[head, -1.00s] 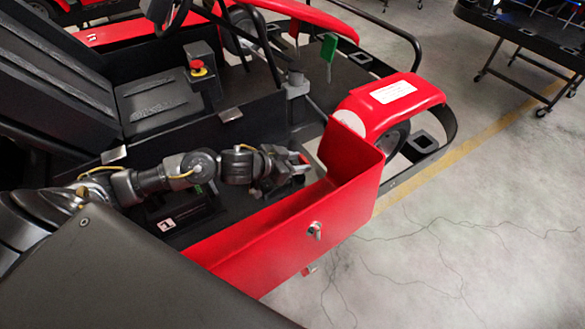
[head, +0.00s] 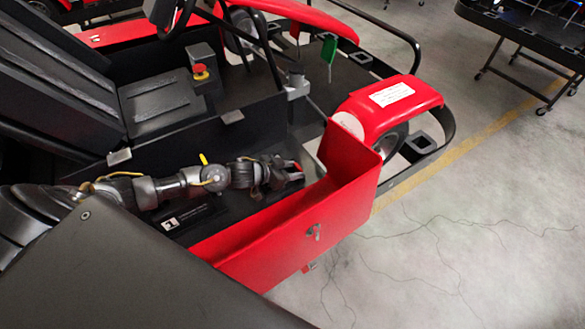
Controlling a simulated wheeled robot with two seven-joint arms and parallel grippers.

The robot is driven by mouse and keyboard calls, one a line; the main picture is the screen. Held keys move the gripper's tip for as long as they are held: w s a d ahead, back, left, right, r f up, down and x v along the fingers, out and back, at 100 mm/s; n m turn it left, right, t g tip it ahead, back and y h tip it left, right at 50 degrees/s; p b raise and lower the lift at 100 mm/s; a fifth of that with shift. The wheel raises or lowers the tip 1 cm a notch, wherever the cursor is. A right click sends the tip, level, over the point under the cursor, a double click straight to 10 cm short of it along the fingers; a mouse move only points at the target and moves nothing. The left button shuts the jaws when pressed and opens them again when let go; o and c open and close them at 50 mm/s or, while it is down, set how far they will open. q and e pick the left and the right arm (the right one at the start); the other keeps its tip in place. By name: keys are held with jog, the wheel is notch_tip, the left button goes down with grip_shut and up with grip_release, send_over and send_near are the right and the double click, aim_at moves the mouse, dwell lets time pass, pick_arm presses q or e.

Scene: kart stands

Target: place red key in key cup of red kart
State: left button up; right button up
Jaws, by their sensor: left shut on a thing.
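The red kart (head: 300,225) fills the middle, with a red side panel, a black floor and a red front fender (head: 385,97). My left gripper (head: 292,174) reaches in from the left, low over the floor inside the red side panel. It is shut, and a small red piece at its fingertips looks like the red key (head: 297,167), mostly hidden by the fingers. A grey bracket (head: 297,85) stands on the kart beyond the gripper. I cannot tell which part is the key cup. My right gripper is not in view.
The red side panel (head: 345,200) rises close on the near side of the gripper. A seat (head: 160,100), a red button (head: 200,70) and a green tag (head: 329,48) are on the kart.

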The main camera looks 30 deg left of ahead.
pick_arm(q)
jog(key=o, duration=1)
jog(key=shift+f, duration=0.1)
jog(key=shift+r, duration=0.2)
jog(key=shift+s+a, duration=0.15)
jog(key=shift+s, duration=0.15)
jog(key=b+v, duration=0.3)
jog(key=v, duration=0.7)
jog(key=shift+s+a, duration=0.15)
jog(key=shift+s, duration=0.1)
jog(key=shift+s+a+r, duration=0.15)
jog(key=shift+s+r, duration=0.15)
jog(key=shift+r, duration=0.1)
jog(key=shift+w, duration=0.1)
